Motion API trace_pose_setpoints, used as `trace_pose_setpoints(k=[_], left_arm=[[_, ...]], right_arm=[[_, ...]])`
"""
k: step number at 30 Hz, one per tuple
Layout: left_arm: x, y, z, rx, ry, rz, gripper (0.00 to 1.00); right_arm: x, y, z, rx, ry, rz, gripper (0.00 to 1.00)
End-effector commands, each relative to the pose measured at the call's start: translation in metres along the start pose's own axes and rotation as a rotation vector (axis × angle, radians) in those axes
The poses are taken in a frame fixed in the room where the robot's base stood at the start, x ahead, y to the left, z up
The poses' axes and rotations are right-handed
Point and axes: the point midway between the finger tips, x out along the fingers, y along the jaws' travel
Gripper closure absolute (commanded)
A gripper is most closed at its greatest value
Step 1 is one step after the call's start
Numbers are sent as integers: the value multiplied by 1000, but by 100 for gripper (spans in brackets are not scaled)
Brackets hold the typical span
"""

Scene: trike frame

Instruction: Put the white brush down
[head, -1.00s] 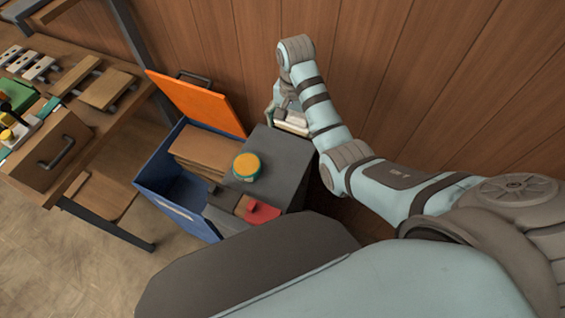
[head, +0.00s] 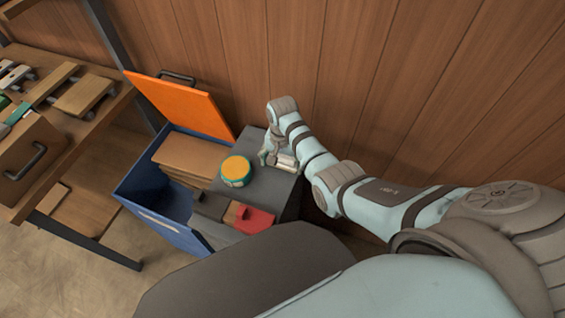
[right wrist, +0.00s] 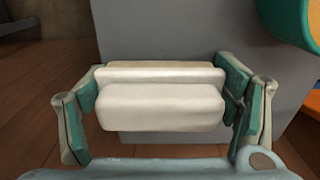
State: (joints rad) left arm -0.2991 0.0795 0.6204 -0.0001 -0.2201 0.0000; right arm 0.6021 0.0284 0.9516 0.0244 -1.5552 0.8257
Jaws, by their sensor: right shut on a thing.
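The white brush (right wrist: 162,105) is a pale block between the two fingers of my right gripper (right wrist: 165,100) in the right wrist view. My right gripper is shut on it. In the head view the brush (head: 284,162) shows as a small light piece under my right gripper (head: 275,155), at the right back part of the dark grey box top (head: 262,185). I cannot tell whether the brush touches that top. My left gripper is not in view.
A round yellow and teal tin (head: 236,171) stands on the grey top, left of my gripper. A red item (head: 254,220) lies at its front. A blue box (head: 160,215) with an open orange lid (head: 185,103) stands left. A wooden wall rises behind.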

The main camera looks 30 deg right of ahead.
Motion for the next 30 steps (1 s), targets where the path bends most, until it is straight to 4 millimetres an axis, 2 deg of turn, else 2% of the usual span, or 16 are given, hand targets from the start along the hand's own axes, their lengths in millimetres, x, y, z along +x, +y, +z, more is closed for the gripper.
trace_pose_setpoints(k=[7,8,11,20,23,26,30], left_arm=[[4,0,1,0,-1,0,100],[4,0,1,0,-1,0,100],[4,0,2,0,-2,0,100],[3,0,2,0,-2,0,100],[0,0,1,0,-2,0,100],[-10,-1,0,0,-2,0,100],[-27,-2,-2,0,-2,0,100]], right_arm=[[9,0,1,0,-2,1,63],[9,1,1,0,-2,1,15],[9,1,1,0,-3,2,0],[8,0,0,0,-1,1,0],[2,0,0,0,-1,1,0],[-17,0,0,0,1,-1,0],[-58,-1,-1,0,2,-2,0]])
